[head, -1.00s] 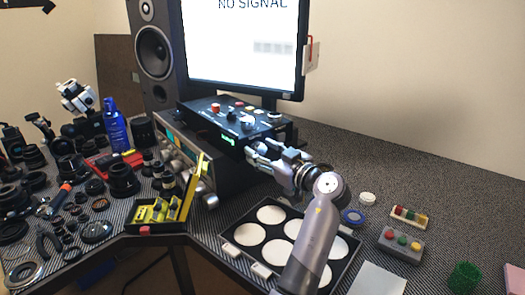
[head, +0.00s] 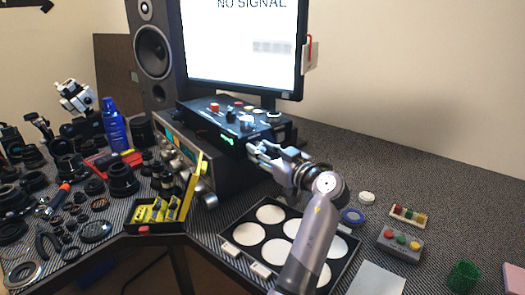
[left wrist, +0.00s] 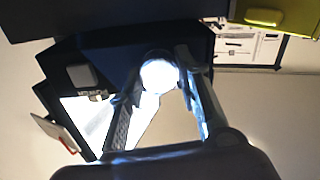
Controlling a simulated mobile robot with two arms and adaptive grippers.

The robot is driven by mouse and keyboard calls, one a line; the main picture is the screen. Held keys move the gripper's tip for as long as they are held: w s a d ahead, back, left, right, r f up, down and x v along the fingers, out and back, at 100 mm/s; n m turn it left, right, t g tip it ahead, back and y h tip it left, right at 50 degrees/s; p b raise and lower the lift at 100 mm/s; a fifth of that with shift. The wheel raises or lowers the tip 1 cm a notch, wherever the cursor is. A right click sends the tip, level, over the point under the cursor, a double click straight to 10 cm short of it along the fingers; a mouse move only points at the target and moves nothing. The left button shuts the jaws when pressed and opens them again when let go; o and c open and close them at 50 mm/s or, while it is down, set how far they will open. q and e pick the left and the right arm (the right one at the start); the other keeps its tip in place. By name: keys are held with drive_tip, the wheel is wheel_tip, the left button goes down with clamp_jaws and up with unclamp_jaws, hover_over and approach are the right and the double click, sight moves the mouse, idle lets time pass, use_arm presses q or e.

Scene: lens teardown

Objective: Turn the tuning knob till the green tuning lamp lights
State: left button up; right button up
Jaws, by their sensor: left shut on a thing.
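A black box (head: 200,112) with several knobs and buttons on top stands on a silver-fronted unit below the monitor. A small green display (head: 227,141) glows on its front face. My left gripper (head: 254,150) is at the box's front, right of that display. In the left wrist view, my left gripper (left wrist: 160,85) has its fingers on either side of a bright, round, pale knob (left wrist: 158,75) and is shut on it. The knob is hidden by the fingers in the head view. I cannot make out a separate green tuning lamp. My right gripper is not in view.
A black tray with white round wells (head: 271,214) lies beneath my left arm. A grey box with coloured buttons (head: 399,245) and a green cup (head: 464,276) stand at right. Lens parts crowd the left; a yellow-edged open case (head: 160,228) stands near the front edge.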

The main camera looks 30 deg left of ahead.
use_arm(q)
drive_tip(key=shift+r+m, duration=0.1)
drive_tip(key=shift+m, duration=1)
drive_tip(key=shift+m+p, duration=0.3)
drive_tip(key=shift+w+m+p, duration=0.1)
drive_tip(key=shift+m+p, duration=0.3)
drive_tip(key=shift+m, duration=0.8)
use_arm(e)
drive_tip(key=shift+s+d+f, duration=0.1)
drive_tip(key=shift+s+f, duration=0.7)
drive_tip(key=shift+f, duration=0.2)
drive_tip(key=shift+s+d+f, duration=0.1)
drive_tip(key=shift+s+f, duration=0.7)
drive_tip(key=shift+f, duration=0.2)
use_arm(q)
drive_tip(key=o, duration=1.1)
drive_tip(key=shift+o, duration=0.2)
wheel_tip(320, 180, up, 10)
